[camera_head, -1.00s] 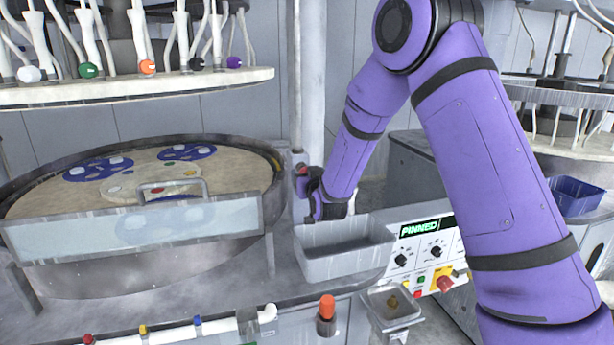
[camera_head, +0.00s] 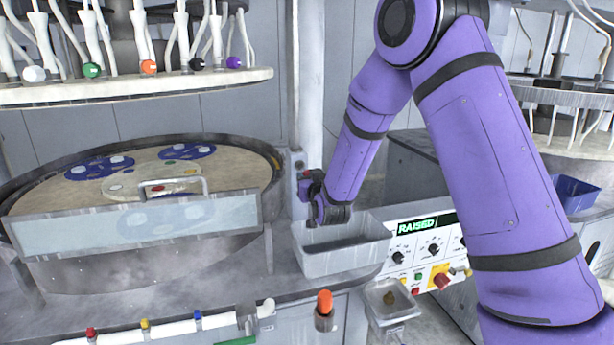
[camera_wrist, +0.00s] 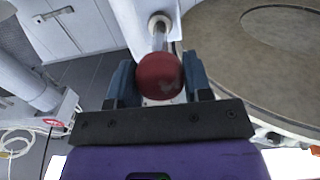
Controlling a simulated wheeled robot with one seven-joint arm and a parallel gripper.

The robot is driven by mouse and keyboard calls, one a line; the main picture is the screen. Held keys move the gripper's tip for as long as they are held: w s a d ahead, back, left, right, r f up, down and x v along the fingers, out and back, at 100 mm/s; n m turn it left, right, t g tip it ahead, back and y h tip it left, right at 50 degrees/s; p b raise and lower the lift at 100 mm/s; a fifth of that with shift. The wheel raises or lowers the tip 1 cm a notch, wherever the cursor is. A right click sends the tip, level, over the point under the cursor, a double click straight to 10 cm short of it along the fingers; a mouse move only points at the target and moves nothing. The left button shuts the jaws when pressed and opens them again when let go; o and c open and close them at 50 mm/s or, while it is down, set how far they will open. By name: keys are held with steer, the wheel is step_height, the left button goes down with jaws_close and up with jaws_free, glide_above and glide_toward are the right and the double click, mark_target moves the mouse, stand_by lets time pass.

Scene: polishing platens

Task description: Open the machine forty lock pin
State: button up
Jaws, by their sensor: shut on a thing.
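The lock pin's round dark red knob (camera_wrist: 160,75) sits between the two blue fingers of my gripper (camera_wrist: 160,84) in the wrist view. A bare metal shaft runs from the knob into a light bracket (camera_wrist: 150,14). In the head view my gripper (camera_head: 307,183) is at the grey post (camera_head: 298,160) right of the round platen, with a bit of the red knob (camera_head: 306,173) showing. My gripper is shut on the knob. The green display (camera_head: 415,226) on the control panel reads "RAISED".
A grey bin (camera_head: 345,258) stands just below my gripper. A round platen (camera_head: 70,205) with a clear guard (camera_head: 140,228) is to the left. An orange-capped bottle (camera_head: 325,308) and a small tray (camera_head: 390,298) are in front. A blue bin (camera_head: 575,192) is at the right.

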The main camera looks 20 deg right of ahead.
steer(key=shift+s+f, duration=0.1)
steer(key=shift+s, duration=0.5)
steer(key=o, duration=1.3)
steer(key=shift+s, duration=0.1)
steer(key=s, duration=1)
steer(key=shift+s, duration=0.4)
